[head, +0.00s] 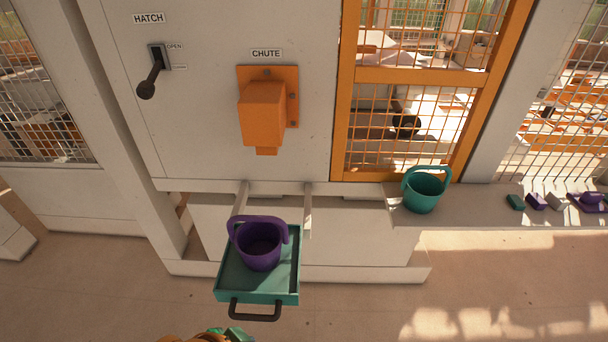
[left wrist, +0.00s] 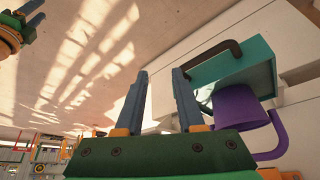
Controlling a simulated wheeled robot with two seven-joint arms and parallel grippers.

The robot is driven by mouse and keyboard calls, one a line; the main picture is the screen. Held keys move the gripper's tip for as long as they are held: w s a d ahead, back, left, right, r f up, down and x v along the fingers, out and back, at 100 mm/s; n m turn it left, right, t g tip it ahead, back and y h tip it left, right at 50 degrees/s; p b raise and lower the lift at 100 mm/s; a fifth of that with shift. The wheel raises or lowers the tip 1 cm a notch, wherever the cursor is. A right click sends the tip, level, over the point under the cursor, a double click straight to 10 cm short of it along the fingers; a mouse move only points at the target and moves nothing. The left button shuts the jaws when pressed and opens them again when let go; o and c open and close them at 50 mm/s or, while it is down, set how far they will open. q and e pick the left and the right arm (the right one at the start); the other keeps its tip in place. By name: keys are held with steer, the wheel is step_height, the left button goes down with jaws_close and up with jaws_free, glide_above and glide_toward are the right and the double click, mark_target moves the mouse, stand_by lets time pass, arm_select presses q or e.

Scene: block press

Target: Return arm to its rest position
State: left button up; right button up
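My left gripper (left wrist: 160,72) is open, with its two blue fingers apart and nothing between them in the left wrist view. The teal drawer tray (left wrist: 232,62) and the purple bucket (left wrist: 240,108) lie beyond it to the right, apart from the fingers. In the head view the purple bucket (head: 259,258) stands upright in the pulled-out tray (head: 258,296). Orange and green parts of my arm just show at the bottom edge there. Part of what looks like my other gripper (left wrist: 30,22) shows at the top left of the left wrist view; its opening is unclear.
The hatch lever (head: 149,81) and orange chute (head: 262,112) are on the wall. A teal bucket (head: 422,191) stands on the ledge (head: 470,215), with several small blocks (head: 536,201) to its right. The tray's dark handle (head: 254,314) juts forward. The floor in front is clear.

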arm_select(q)
steer(key=s+a+f+n+y, duration=0.3)
steer(key=s+a+f+n, duration=0.1)
steer(key=s+a+n, duration=0.25)
step_height(320, 180, down, 18)
steer(key=s+a+g, duration=0.1)
steer(key=s+g, duration=0.1)
steer(key=s, duration=0.1)
steer(key=s+a+f+m+g, duration=0.1)
steer(key=s+a+f, duration=0.1)
steer(key=s+f, duration=0.7)
steer(key=shift+s, duration=0.95)
steer(key=shift+c, duration=0.2)
